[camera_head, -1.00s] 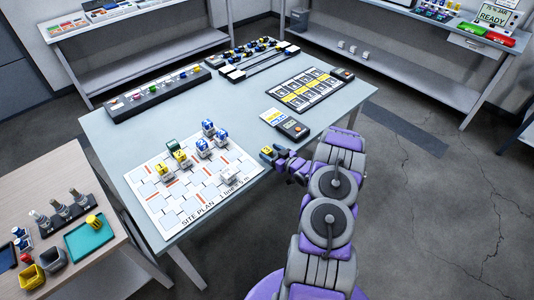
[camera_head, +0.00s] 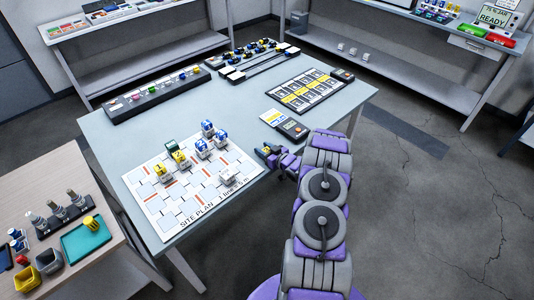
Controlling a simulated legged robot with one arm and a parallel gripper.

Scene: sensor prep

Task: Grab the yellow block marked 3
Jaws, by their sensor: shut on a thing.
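My gripper (camera_head: 266,152) is shut on a small yellow block (camera_head: 267,148) at the right edge of the grey table, beside the site plan. The block is mostly hidden by the fingers, and I cannot read a mark on it. Two other yellow-topped blocks stand on the site plan: a left one (camera_head: 159,170) and a right one (camera_head: 180,158). Their marks are too small to read surely.
The site plan (camera_head: 160,203) also carries several blue-topped blocks (camera_head: 208,129), a dark green piece (camera_head: 171,146) and a white piece (camera_head: 228,178). The table's middle (camera_head: 200,105) is clear.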

